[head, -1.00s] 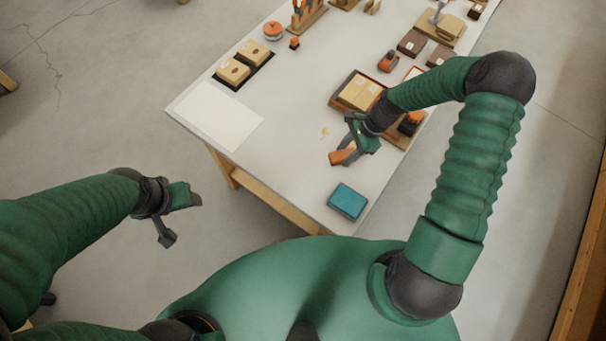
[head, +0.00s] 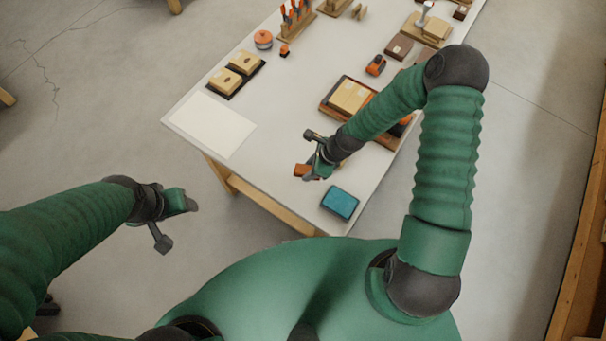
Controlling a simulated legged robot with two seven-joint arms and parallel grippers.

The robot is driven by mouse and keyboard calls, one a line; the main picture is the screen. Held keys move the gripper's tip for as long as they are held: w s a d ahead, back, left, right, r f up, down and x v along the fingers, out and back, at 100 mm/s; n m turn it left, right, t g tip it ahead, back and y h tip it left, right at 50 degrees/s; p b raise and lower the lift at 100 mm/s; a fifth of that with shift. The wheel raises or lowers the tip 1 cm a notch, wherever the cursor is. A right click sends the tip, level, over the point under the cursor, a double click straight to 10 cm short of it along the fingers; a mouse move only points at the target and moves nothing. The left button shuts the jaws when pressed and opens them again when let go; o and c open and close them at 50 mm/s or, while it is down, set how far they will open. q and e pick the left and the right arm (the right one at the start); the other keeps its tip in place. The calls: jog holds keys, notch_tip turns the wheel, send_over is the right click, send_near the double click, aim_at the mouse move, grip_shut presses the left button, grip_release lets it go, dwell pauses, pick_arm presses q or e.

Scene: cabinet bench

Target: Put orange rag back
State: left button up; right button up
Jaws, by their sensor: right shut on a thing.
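The orange rag (head: 302,170) is a small orange-brown piece at the tip of my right gripper (head: 311,160). The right gripper is shut on it and holds it over the near part of the white table (head: 285,120), left of and beyond a blue box. The gripper partly hides the rag, and its height above the table is hard to tell. My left gripper (head: 176,222) is open and empty, off the table over the floor at the left.
The blue box (head: 340,203) lies near the table's front corner. A wooden tray with a tan block (head: 350,97) is partly behind my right arm. A white sheet (head: 212,124) lies at the left edge. Tan blocks on a black tray (head: 243,62) and a tool rack (head: 291,24) stand farther back.

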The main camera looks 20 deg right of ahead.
jog(key=shift+s+a+f, duration=0.1)
jog(key=shift+a+f, duration=0.1)
jog(key=shift+a, duration=0.6)
jog(key=f, duration=0.1)
jog(key=f+p, duration=0.1)
jog(key=f, duration=0.1)
jog(key=shift+s+a, duration=0.1)
jog(key=shift+a, duration=0.2)
pick_arm(q)
jog(key=shift+w+r, duration=0.1)
jog(key=shift+r, duration=0.45)
pick_arm(e)
jog(key=shift+a+f, duration=0.1)
jog(key=shift+f, duration=0.15)
jog(key=o, duration=1.2)
pick_arm(q)
jog(key=shift+d, duration=0.25)
pick_arm(e)
jog(key=shift+d, duration=0.2)
